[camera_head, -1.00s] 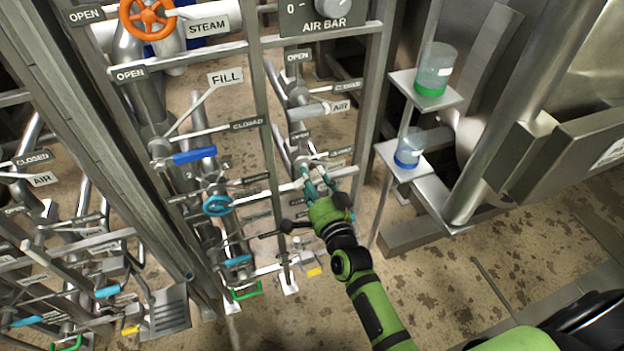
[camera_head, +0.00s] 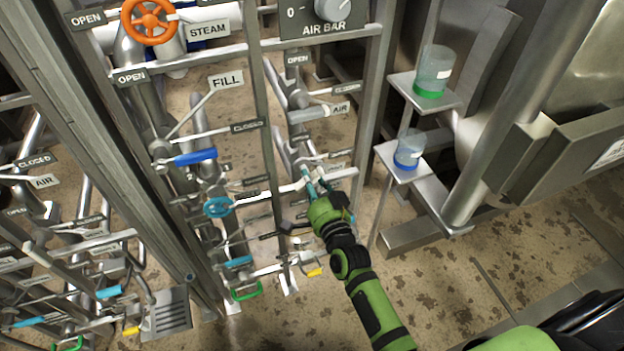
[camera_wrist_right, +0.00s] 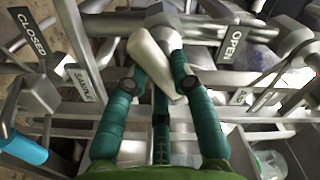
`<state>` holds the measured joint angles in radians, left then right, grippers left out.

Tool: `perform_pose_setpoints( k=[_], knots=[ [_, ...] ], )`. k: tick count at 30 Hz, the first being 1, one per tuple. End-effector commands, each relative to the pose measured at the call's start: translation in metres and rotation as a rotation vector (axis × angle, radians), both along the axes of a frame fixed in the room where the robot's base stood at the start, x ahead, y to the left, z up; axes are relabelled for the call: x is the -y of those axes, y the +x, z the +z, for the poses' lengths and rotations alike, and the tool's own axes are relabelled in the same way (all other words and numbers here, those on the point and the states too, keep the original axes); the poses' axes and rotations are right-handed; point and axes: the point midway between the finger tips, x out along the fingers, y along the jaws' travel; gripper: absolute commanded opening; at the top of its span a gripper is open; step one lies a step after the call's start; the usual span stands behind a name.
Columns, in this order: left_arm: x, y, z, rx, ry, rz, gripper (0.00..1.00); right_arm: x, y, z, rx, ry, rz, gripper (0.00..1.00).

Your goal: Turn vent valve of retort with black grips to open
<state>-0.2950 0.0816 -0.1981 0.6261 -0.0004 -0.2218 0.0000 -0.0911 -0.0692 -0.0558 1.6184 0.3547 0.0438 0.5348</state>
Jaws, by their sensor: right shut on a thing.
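My right gripper (camera_head: 315,186) is at a valve on the pipe frame in the head view. In the wrist view its teal fingers (camera_wrist_right: 157,78) are shut around a pale grey valve lever (camera_wrist_right: 150,58). The lever slants from upper left to lower right, and the fingers hide part of it. An OPEN plate (camera_wrist_right: 235,46) is to the right of the lever and a CLOSED plate (camera_wrist_right: 30,36) to its left. No black grip shows on the held lever. My left gripper is not in view.
Two jars (camera_head: 433,72) stand on small shelves to the right. Open floor is lower right.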

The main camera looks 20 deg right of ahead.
Motion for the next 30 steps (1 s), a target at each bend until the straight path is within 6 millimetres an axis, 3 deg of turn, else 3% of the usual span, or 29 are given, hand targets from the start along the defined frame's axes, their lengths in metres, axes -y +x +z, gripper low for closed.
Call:
perform_pose_setpoints(
  k=[15,30],
  knots=[
    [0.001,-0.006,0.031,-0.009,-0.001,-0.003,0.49,0.001,0.0,0.005,0.014,-0.442,0.0,0.0],
    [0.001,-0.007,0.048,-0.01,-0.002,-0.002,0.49,0.0,0.001,0.007,0.029,-0.841,-0.001,0.0]
  ],
)
